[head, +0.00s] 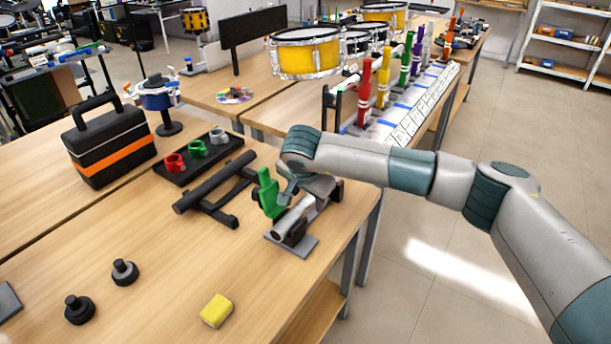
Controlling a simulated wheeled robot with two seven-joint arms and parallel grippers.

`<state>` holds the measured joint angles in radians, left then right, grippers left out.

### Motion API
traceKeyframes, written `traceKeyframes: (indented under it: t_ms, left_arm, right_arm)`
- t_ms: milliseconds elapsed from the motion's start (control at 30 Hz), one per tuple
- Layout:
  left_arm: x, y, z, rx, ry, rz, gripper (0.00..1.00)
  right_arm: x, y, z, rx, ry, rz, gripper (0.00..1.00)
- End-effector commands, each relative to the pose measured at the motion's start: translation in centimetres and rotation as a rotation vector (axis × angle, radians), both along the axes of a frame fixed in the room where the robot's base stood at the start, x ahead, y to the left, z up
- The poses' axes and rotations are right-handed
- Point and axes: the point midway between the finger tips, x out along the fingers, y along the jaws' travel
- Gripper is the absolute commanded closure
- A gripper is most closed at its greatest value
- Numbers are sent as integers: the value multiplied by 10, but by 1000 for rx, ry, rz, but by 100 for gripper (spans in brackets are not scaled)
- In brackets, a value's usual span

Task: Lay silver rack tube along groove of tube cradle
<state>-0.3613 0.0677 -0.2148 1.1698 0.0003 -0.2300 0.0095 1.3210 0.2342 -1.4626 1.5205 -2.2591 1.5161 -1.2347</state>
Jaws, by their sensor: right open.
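The silver rack tube (293,215) lies lengthwise over the tube cradle (303,247), which has a grey base plate and dark supports, near the table's right edge. The tube seems to rest on the dark supports; its far end is hidden by my right gripper, so I cannot tell how fully it sits in the groove. My right gripper (291,193) is open just above the tube's far part. I cannot tell whether its fingers touch the tube. A green upright clamp-like piece (268,195) stands just left of the tube. My left gripper is out of view.
A black bar on a stand (215,183) and a black tray with red, green and grey clamps (199,157) are to the left. A black-and-orange toolbox (108,145) stands behind. A yellow block (216,310) and two dark knobs (124,271) lie in front.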

Motion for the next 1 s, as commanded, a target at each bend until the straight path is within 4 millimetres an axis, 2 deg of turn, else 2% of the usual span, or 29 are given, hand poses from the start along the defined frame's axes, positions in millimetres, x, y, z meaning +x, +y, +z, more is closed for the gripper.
traceKeyframes:
  t_ms: [267,700,800,1000]
  left_arm:
    - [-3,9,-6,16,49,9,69]
    - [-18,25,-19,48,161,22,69]
    - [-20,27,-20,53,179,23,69]
    - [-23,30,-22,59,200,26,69]
  right_arm:
    - [-17,2,38,1,-5,1,50]
    - [-56,6,116,1,-4,2,50]
    - [-62,7,130,1,-3,1,50]
    - [-70,7,144,0,-1,0,50]
